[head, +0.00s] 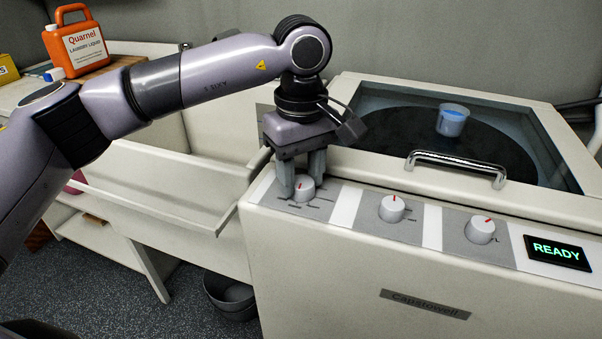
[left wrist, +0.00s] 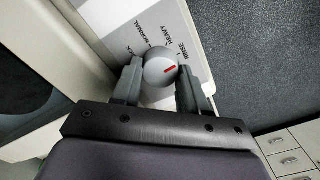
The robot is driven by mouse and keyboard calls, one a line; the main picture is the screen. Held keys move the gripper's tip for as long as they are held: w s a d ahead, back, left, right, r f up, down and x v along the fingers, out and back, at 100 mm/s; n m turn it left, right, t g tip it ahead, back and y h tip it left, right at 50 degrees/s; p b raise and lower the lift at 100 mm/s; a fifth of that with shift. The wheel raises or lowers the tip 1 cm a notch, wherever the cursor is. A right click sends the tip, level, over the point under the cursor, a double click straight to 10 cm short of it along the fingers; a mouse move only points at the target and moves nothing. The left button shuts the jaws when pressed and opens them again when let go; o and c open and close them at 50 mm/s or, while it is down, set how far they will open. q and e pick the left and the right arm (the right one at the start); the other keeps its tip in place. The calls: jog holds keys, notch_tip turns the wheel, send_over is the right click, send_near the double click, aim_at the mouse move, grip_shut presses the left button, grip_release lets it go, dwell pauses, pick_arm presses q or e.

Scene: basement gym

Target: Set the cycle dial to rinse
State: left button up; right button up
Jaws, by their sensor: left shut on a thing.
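The cycle dial (head: 305,189) is the white round knob at the left end of the washer's control panel. It has a red pointer mark. My left gripper (head: 302,180) comes down from above and is shut on this dial, one finger on each side. In the left wrist view the dial (left wrist: 159,73) sits between the fingertips, its red mark pointing to the right and slightly up. Printed labels fan out around it; NORMAL and HEAVY are readable, and a label beside HEAVY looks like RINSE. I cannot tell exactly which label the mark meets. My right gripper is not in view.
Two similar dials, a middle one (head: 392,208) and a right one (head: 480,230), share the panel with a display (head: 557,252) reading READY. A chrome handle (head: 456,166) crosses the glass lid's front. An orange laundry jug (head: 78,42) stands at far left.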

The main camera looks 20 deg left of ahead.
aim_at(301, 180)
pick_arm(q)
jog(key=shift+w+r+m, duration=0.1)
jog(key=shift+m, duration=0.5)
jog(key=o, duration=1.1)
jog(key=shift+c, duration=0.2)
notch_tip(301, 180, up, 7)
jog(key=shift+r, duration=0.1)
